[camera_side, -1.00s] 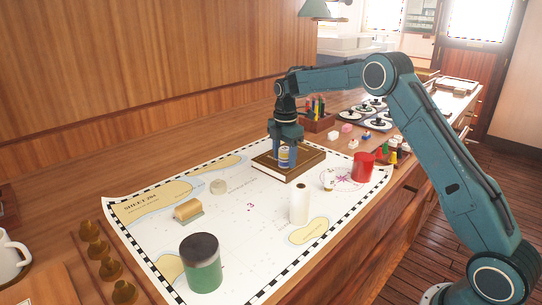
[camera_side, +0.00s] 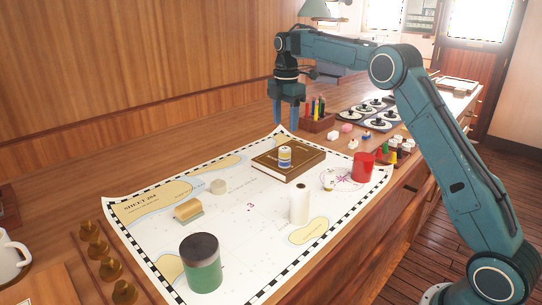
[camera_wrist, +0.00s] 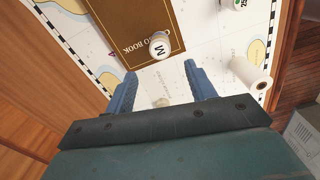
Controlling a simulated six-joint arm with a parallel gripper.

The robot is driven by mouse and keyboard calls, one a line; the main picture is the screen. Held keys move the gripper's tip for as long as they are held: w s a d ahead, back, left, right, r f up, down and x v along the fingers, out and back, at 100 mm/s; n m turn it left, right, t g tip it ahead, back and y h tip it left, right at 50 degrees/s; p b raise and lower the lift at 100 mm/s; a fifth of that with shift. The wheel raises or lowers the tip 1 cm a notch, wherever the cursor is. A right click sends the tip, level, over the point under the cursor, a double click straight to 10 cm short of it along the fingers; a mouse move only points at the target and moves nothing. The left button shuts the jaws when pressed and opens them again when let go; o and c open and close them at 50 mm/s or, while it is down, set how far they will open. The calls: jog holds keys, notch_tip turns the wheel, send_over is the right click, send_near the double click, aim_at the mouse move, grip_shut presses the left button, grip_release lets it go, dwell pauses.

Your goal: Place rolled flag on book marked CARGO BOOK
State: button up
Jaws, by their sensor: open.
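A brown book (camera_side: 307,159) lies flat on the chart. In the wrist view the book (camera_wrist: 132,22) shows lettering that ends in "BOOK", partly covered. A small upright cylinder (camera_side: 285,157), white with blue and yellow bands, stands on the cover; it looks like the rolled flag. Its white top with an "M" shows in the wrist view (camera_wrist: 160,47). My gripper (camera_side: 286,125) is open and empty, raised above and behind the book. Its spread fingers (camera_wrist: 160,73) also show in the wrist view, apart from the cylinder.
A pen holder (camera_side: 317,121) is behind the book. The chart left of the book is fairly clear.

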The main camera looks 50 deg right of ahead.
jog(key=shift+r, duration=0.15)
dwell(0.5)
jog(key=s+a+r+m+t, duration=0.1)
jog(key=s+a+r+m, duration=0.35)
jog(key=s, duration=0.45)
jog(key=s+a+r+m+t, duration=0.25)
jog(key=s+a+r, duration=0.2)
jog(key=s, duration=0.35)
jog(key=s+a+f+m+t, duration=0.1)
jog(key=s+a+f+m, duration=0.1)
jog(key=s, duration=0.9)
jog(key=s+a+f+m+t, duration=0.1)
jog(key=s+f+m, duration=0.4)
jog(key=s, duration=0.5)
jog(key=shift+s+a+f+m, duration=0.15)
jog(key=shift+s+a+m, duration=0.25)
jog(key=shift+m, duration=0.7)
jog(key=shift+w, duration=0.1)
